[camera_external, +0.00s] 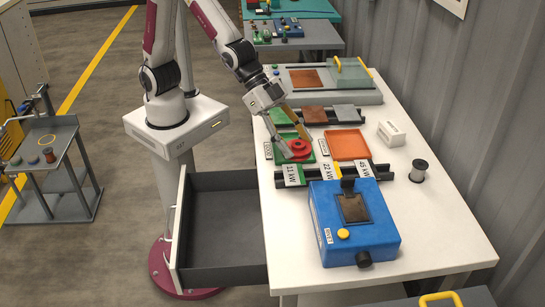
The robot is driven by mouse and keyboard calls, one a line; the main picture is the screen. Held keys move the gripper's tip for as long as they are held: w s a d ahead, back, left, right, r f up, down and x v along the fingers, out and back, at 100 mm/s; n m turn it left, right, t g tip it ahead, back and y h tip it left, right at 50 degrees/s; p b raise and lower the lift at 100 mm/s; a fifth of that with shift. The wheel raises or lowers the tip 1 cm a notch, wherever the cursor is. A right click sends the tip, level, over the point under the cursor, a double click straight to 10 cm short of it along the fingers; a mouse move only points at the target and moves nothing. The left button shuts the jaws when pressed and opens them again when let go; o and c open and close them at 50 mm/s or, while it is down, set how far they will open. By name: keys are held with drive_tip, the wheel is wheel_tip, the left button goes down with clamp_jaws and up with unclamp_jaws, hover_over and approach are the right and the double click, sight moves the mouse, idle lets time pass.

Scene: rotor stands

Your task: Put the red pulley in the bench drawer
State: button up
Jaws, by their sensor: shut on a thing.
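The red pulley (299,147) is a round red part at the edge of the green tray (281,153) on the white bench. My gripper (297,149) points down at it from the upper left and is shut on it. Whether the pulley still touches the tray is hard to tell. The bench drawer (222,183) is pulled open on the left side of the bench. Its dark inside looks empty.
An orange tray (347,144) lies right of the pulley. A rail with labelled plates (292,175) and a blue machine (352,226) stand nearer the front. A white block (391,133) and a spool (418,171) are at right. The bench's front left is clear.

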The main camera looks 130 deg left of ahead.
drive_tip(key=shift+s+f, duration=0.35)
drive_tip(key=shift+f, duration=0.05)
drive_tip(key=shift+s+f, duration=0.6)
drive_tip(key=s+f, duration=0.8)
drive_tip(key=s, duration=0.1)
drive_tip(key=d+f+m+g+h, duration=0.3)
drive_tip(key=d+f+m+h, duration=0.3)
drive_tip(key=d+f+m, duration=0.35)
drive_tip(key=s+a+f+m+g+h, duration=0.1)
drive_tip(key=s+a+f+m, duration=0.1)
drive_tip(key=s+f, duration=0.2)
drive_tip(key=s+a+f+m+g+h, duration=0.1)
drive_tip(key=s+a+f+m, duration=0.1)
drive_tip(key=s, duration=0.8)
wheel_tip(320, 180, down, 2)
drive_tip(key=shift+s+a+f+g, duration=0.15)
drive_tip(key=shift+a+g, duration=0.15)
drive_tip(key=shift+a, duration=0.2)
